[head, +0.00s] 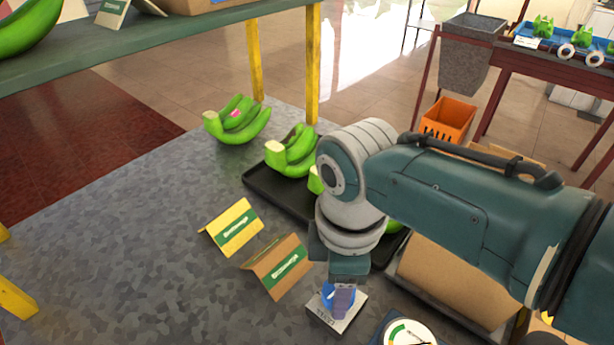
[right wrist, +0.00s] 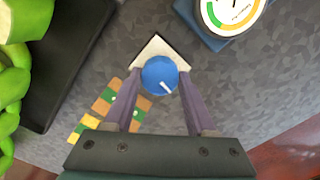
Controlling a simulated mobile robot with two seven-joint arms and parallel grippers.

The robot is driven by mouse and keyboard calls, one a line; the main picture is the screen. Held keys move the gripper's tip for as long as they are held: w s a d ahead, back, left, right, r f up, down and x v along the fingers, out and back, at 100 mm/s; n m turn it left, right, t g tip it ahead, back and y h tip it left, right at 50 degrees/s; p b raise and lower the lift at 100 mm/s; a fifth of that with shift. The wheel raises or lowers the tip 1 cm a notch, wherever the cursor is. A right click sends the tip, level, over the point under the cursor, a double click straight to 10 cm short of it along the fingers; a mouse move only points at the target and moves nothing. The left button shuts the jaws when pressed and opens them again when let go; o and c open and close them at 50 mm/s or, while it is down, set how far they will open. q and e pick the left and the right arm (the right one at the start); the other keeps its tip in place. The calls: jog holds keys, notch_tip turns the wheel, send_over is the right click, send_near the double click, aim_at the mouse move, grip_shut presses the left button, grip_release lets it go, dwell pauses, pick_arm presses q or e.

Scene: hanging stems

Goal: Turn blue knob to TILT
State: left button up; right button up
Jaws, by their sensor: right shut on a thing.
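The blue knob (head: 328,296) sits on a small pale plate (head: 347,318) on the grey speckled tabletop. In the right wrist view the knob (right wrist: 158,72) is round with a white pointer mark, aimed toward the lower right of that picture. The plate (right wrist: 156,46) shows as a white corner behind it. The gripper comes down from above in the head view. My left gripper is in neither view.
A dial gauge (head: 408,333) stands right of the plate. Two folded cards, yellow (head: 234,228) and brown (head: 279,266), stand to the left. Green bananas (head: 293,152) lie on a black tray (head: 262,184) behind, with another bunch (head: 238,120) farther back. The left tabletop is clear.

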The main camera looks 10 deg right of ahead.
jog(key=m+p, duration=0.1)
jog(key=m, duration=1.1)
jog(key=shift+p, duration=0.4)
jog(key=shift+m, duration=2.1)
jog(key=o, duration=1.4)
jog(key=shift+c, duration=0.2)
